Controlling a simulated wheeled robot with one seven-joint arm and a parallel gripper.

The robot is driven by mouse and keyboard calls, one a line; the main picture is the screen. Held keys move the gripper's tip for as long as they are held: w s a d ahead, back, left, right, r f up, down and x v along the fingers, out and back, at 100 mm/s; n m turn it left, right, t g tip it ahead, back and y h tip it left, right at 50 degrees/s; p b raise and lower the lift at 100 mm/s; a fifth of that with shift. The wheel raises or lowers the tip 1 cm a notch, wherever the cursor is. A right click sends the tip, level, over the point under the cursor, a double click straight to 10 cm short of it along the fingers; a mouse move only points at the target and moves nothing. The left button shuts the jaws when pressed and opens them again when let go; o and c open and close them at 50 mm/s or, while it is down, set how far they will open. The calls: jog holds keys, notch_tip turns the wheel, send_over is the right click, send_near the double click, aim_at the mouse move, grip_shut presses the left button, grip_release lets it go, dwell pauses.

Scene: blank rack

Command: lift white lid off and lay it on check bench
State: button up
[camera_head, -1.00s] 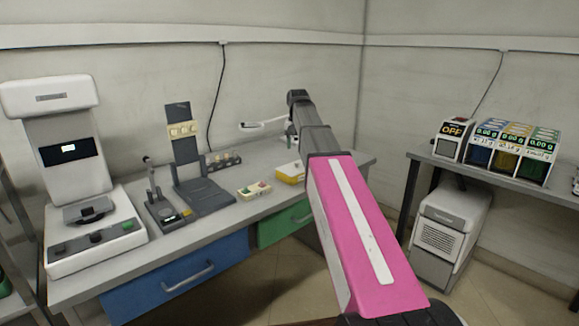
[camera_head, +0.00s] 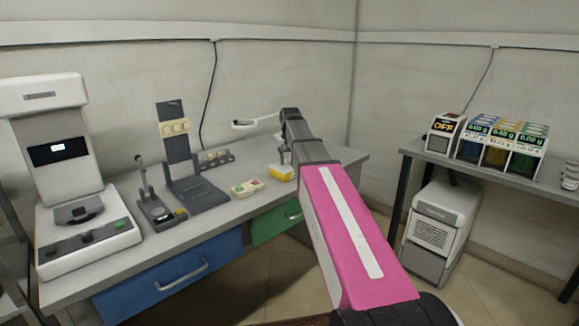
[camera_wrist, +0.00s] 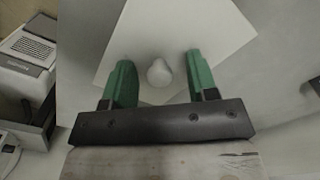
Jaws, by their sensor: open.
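In the wrist view, a pale square plate with a rounded white knob (camera_wrist: 158,72) looks like the white lid (camera_wrist: 180,30). My gripper (camera_wrist: 159,66) is open, with one green finger on each side of the knob. I see gaps between the fingers and the knob; depth is hard to judge. No label shows which bench is the check bench.
The left bench carries a white instrument (camera_head: 85,215), a dark stand (camera_head: 178,145), a small tray (camera_head: 246,188) and a yellow box (camera_head: 281,172). A second bench (camera_head: 505,178) at right holds an OFF-marked box (camera_head: 444,135) and coloured dispensers (camera_head: 500,143). A white unit (camera_head: 440,225) stands below it.

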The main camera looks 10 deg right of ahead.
aim_at(290, 159)
jog(key=shift+f, duration=0.1)
jog(key=c, duration=0.9)
jog(key=shift+c, duration=0.2)
jog(key=shift+r, duration=3.55)
